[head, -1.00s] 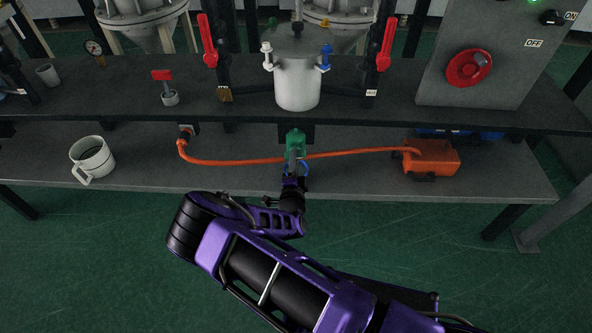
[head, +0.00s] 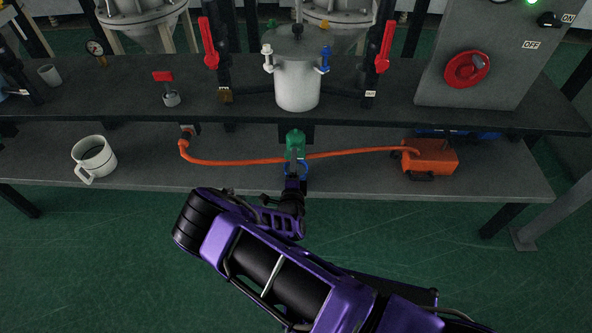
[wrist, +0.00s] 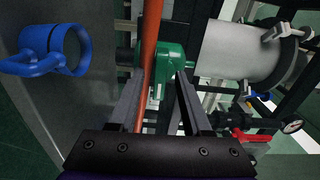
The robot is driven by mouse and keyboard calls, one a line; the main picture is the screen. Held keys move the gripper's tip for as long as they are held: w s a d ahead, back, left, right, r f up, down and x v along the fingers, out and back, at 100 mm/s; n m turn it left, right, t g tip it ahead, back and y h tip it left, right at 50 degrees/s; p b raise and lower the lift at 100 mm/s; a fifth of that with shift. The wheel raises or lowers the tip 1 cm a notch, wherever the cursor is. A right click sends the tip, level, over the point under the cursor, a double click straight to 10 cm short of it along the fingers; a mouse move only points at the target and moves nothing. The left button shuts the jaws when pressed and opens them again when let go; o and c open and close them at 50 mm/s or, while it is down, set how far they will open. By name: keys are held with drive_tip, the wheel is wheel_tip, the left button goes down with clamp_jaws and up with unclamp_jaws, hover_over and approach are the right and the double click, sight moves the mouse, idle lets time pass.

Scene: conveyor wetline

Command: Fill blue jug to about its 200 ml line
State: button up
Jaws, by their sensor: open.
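The blue jug (wrist: 68,50) shows at the left of the wrist view, its handle to the far left. Its mouth looks dark inside, and I cannot tell a liquid level or a 200 ml line. In the head view only a blue bit of it (head: 302,169) shows behind my gripper, below the green tap (head: 295,146). The green tap (wrist: 174,68) hangs under the grey metal vessel (head: 297,88). My gripper (wrist: 158,84) is open and empty, its fingers pointing at the tap. In the head view my gripper (head: 293,168) partly covers the jug.
An orange hose (head: 240,163) runs from a fitting to an orange box (head: 432,158), crossing close by the tap and my fingers. A white mug (head: 95,158) stands left on the lower shelf (head: 225,180). A control panel with a red wheel (head: 466,70) stands right.

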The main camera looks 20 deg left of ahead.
drive_tip(key=p+v, duration=0.2)
drive_tip(key=v, duration=0.4)
idle(0.6)
